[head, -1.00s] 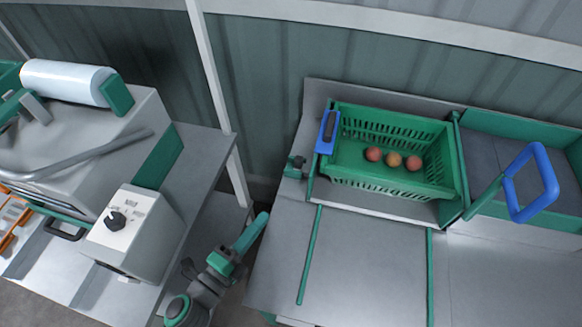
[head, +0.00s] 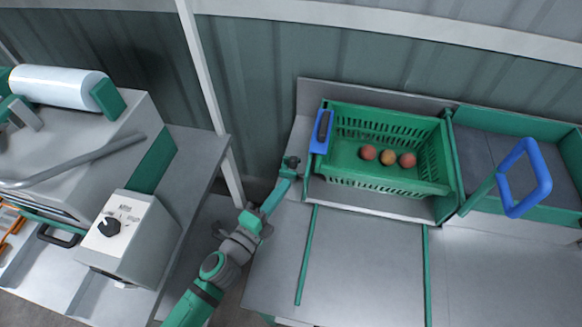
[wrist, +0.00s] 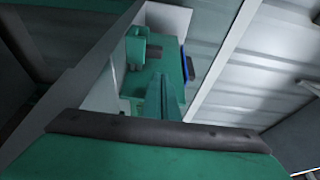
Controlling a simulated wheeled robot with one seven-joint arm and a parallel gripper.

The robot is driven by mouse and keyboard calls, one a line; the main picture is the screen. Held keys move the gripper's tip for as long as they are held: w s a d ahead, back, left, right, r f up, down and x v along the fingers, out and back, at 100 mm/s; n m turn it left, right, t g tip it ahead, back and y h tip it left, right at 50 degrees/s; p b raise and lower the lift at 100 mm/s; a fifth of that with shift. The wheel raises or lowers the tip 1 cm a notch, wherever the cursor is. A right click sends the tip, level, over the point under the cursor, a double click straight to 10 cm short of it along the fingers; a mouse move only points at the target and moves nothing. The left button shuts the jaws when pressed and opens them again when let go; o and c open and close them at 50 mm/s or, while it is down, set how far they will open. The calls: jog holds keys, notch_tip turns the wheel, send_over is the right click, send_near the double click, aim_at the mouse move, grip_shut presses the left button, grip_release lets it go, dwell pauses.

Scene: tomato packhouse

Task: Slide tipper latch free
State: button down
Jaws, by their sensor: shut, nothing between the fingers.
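The tipper latch (head: 291,162) is a small dark and green piece at the left edge of the tipper station, beside the green crate. In the wrist view a green latch block (wrist: 137,48) shows just ahead and to the left of my fingers. My gripper (head: 286,176) is shut and empty, its tip right at the near side of the latch. I cannot tell whether it touches. The green crate (head: 345,168) holds three red-orange tomatoes (head: 388,157). A blue plate (head: 321,132) with a dark slot sits on the crate's left end.
A blue loop handle (head: 541,180) stands up at the right, by a grey-floored green-walled bay (head: 500,150). The grey table (head: 365,260) in front is clear apart from green rails. A machine with a control box (head: 130,235) stands at the left. A ribbed wall closes the back.

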aim_at(296, 174)
jog(key=x, duration=0.8)
jog(key=shift+w, duration=0.25)
jog(key=a, duration=0.3)
jog(key=shift+w+a, duration=0.2)
jog(key=shift+a, duration=0.1)
jog(key=shift+d, duration=0.25)
